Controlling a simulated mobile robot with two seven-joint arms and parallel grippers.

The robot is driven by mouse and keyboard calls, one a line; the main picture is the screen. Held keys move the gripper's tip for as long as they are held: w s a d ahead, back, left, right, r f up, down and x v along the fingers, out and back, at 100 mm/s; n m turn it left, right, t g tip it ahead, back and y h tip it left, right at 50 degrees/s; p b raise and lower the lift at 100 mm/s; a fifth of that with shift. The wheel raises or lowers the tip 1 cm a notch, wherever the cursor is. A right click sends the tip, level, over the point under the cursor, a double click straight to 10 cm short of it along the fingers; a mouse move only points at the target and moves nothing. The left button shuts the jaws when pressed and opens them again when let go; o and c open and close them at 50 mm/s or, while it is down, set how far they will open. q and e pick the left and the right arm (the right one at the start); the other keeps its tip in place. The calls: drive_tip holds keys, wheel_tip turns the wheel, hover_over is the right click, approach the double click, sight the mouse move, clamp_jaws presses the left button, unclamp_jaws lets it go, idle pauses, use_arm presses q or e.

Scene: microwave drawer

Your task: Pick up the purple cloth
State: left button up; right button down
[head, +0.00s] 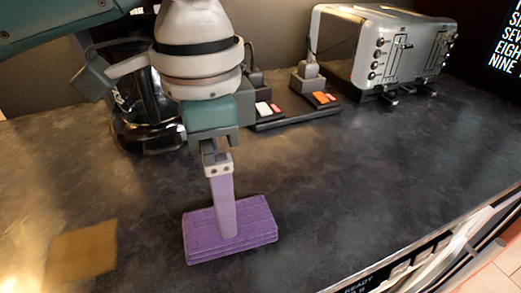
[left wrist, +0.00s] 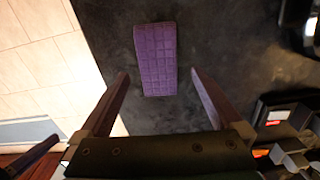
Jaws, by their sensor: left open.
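The purple cloth (head: 257,222) lies folded into a flat rectangular block on the dark countertop near its front. It also shows in the left wrist view (left wrist: 155,50), ahead of the fingers and lined up with the gap between them. My left gripper (head: 228,236) points down over the cloth, with one finger seen in front of it in the head view. In the left wrist view the two fingers (left wrist: 159,74) are spread apart with nothing gripped. I cannot tell whether the fingertips touch the cloth.
A silver toaster (head: 388,47) stands at the back right. Black items with orange parts (head: 322,98) stand left of it. A glossy black appliance (head: 150,130) is partly hidden behind my left arm. The counter (head: 330,190) right of the cloth is clear up to its front edge.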

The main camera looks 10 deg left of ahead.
use_arm(q)
drive_tip(key=f, duration=0.5)
drive_tip(key=shift+d+f, duration=0.15)
drive_tip(key=shift+d, duration=0.1)
drive_tip(key=shift+c, duration=0.2)
drive_tip(key=c, duration=1.1)
drive_tip(key=shift+c, duration=0.2)
wheel_tip(320, 180, up, 20)
drive_tip(key=p, duration=0.2)
drive_tip(key=shift+p, duration=0.3)
